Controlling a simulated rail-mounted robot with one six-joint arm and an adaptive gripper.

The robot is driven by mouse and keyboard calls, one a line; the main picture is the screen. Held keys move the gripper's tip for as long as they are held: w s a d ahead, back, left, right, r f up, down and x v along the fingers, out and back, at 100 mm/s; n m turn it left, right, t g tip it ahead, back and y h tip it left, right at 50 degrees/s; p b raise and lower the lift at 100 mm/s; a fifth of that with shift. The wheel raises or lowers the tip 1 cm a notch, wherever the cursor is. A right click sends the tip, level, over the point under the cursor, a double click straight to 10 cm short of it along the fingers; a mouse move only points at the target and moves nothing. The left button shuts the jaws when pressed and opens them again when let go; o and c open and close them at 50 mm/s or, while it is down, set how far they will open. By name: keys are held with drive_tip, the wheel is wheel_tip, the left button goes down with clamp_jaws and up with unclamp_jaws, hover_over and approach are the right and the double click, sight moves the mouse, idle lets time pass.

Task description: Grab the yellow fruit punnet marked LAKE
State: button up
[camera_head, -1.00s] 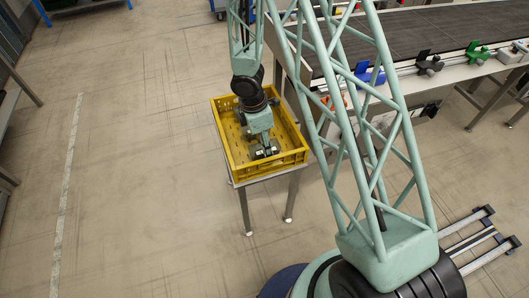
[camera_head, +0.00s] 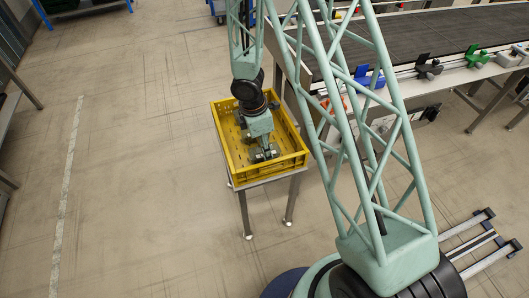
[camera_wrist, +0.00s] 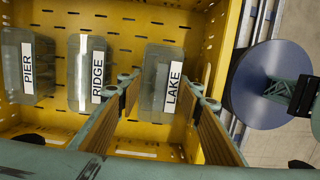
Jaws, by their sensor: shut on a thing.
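The punnet marked LAKE (camera_wrist: 155,65) is a clear greyish box with a white label, standing in a yellow crate (camera_wrist: 120,28). The punnet itself looks grey, and the yellow is the crate's. My gripper (camera_wrist: 168,92) has one brown-padded finger on each side of the LAKE punnet and is shut on it. The lower part of the punnet, toward the bottom of the picture, shows between the fingers. In the head view my gripper (camera_head: 265,153) reaches down inside the crate (camera_head: 285,165), and the punnet cannot be made out there.
Punnets marked RIDGE (camera_wrist: 84,65) and PIER (camera_wrist: 17,70) stand left of LAKE in the same crate, RIDGE close to the left finger. The crate is on a small metal stand (camera_head: 245,210). A conveyor (camera_head: 420,45) is behind to the right.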

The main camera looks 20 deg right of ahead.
drive_tip(key=shift+r, duration=0.1)
drive_tip(key=shift+r+p, duration=3.05)
drive_tip(key=shift+r, duration=1.85)
drive_tip(key=shift+w, duration=0.1)
